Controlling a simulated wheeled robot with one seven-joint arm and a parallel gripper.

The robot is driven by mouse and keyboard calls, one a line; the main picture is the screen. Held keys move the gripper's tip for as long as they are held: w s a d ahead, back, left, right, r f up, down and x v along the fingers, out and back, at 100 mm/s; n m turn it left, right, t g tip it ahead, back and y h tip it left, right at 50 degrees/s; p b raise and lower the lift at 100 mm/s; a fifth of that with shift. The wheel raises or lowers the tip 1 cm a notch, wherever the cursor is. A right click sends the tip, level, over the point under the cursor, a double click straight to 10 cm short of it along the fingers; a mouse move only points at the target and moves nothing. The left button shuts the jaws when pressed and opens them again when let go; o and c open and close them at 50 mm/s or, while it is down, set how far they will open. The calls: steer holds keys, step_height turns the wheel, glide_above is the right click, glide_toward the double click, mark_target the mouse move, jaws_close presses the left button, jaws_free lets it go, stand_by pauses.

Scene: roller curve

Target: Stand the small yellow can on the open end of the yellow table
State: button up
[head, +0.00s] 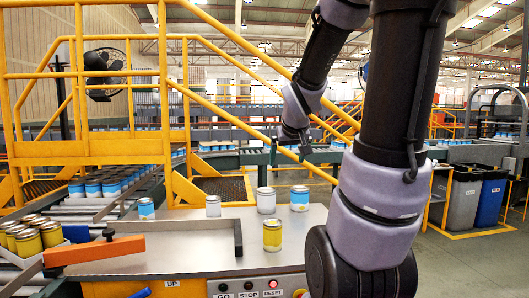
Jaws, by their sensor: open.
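A small yellow can (272,235) with a silver lid stands upright on the grey metal top of the yellow table (225,258), near its front. Several more yellow cans (30,234) stand packed in a white tray at the far left. My gripper (291,143) shows small at the end of my arm, pointing down, high in the picture above and behind the cans. It is open and apart from every can. Its fingertips are hard to make out. My arm covers the right part of the table.
Yellow railings (90,150) rise behind.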

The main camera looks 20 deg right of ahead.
steer(key=s+a+r+m+y, duration=0.1)
steer(key=s+a+r+y, duration=0.1)
steer(key=s+a, duration=0.5)
steer(key=s+a+r+g+y, duration=0.1)
steer(key=s+a+r+y, duration=0.1)
steer(key=s+a, duration=0.4)
steer(key=shift+s+a+r+m+y, duration=0.35)
steer(key=shift+s+m+y, duration=0.05)
steer(key=shift+s, duration=0.2)
